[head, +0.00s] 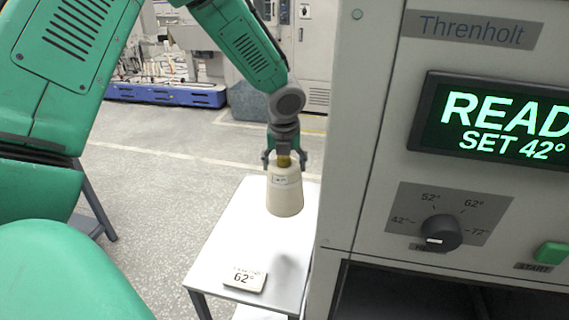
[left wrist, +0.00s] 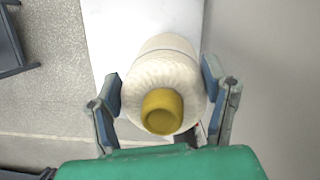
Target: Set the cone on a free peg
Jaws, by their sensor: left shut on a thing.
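The cone (head: 285,197) is a cream yarn cone with a yellow top and a small label, upright over the white side table in the head view. My left gripper (head: 286,162) comes down from above and is shut on the cone near its top. In the left wrist view the cone (left wrist: 160,75) sits between the two fingers of the gripper (left wrist: 162,82), its yellow tip facing the camera. I cannot tell whether the cone's base touches the table. No peg shows in either view. My right gripper is not in view.
A large grey machine (head: 365,150) stands close on the right. Its display (head: 500,125) reads READ, cut off, and SET 42°. It has a dial (head: 440,232), a green button (head: 551,254) and a dark opening below.

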